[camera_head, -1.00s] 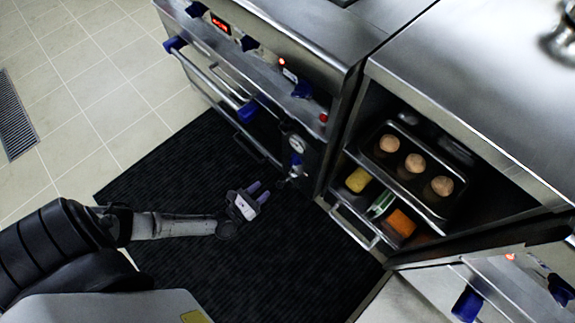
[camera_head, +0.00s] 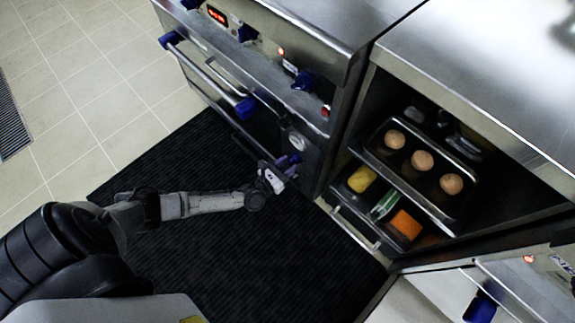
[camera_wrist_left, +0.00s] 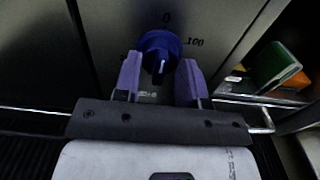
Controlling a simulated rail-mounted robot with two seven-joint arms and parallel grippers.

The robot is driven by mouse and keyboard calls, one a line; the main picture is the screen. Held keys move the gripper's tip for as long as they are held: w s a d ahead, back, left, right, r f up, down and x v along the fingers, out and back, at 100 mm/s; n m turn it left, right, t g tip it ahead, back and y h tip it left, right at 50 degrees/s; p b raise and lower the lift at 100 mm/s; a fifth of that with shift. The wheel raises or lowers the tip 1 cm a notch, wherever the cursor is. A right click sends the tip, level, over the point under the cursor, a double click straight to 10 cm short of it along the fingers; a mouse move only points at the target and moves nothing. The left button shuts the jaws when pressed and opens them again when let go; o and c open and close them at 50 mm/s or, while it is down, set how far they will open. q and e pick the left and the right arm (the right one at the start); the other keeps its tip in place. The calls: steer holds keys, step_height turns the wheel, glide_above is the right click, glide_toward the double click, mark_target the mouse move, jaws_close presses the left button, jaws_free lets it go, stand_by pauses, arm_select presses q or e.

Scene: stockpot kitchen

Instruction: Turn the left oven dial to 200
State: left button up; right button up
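A blue dial (camera_wrist_left: 160,55) sits on a metal panel straight ahead in the left wrist view. A "0" is printed above it and "100" to its right; a mark at its left and a faint one below are hard to read. A white line on its knob points downward. My left gripper (camera_wrist_left: 160,78) has its two purple fingers apart, one on each side of the dial. I cannot tell whether they touch it. In the head view my left gripper (camera_head: 286,167) is at the oven's lower front and partly covers the dial there. My right gripper is in neither view.
A round gauge (camera_head: 298,141) is just above the dial. Blue knobs (camera_head: 304,80) and handles line the oven front. A dark mat (camera_head: 230,260) covers the floor.

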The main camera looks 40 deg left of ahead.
arm_select(q)
steer(key=shift+c, duration=0.2)
jaws_close()
